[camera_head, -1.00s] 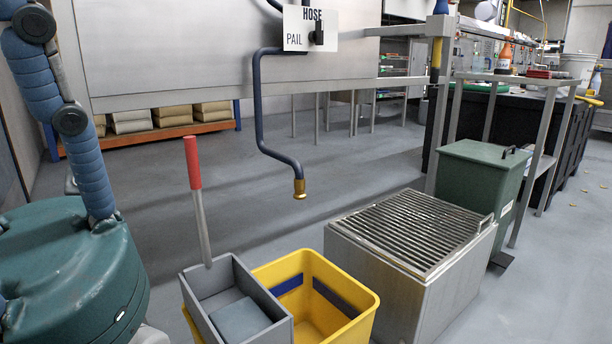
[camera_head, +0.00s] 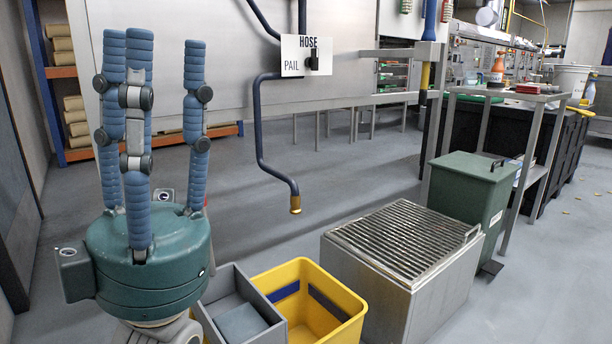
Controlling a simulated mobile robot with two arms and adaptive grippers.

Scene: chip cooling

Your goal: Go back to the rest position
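My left gripper (camera_head: 155,95) stands at the left of the head view, with its green palm low and its blue ribbed fingers pointing up. The fingers are spread apart with nothing between them, so it is open and empty. It is in front of the steel panel and left of the grey bin, and it hides most of the red-handled stick there. My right gripper is not in view.
A grey bin (camera_head: 203,318) and yellow pail (camera_head: 352,331) stand below the hose pipe (camera_head: 260,140). A sign (camera_head: 306,56) marks HOSE and PAIL. Right are a grated steel box (camera_head: 400,300), a green bin (camera_head: 465,195) and a shelf table (camera_head: 520,97). The middle floor is clear.

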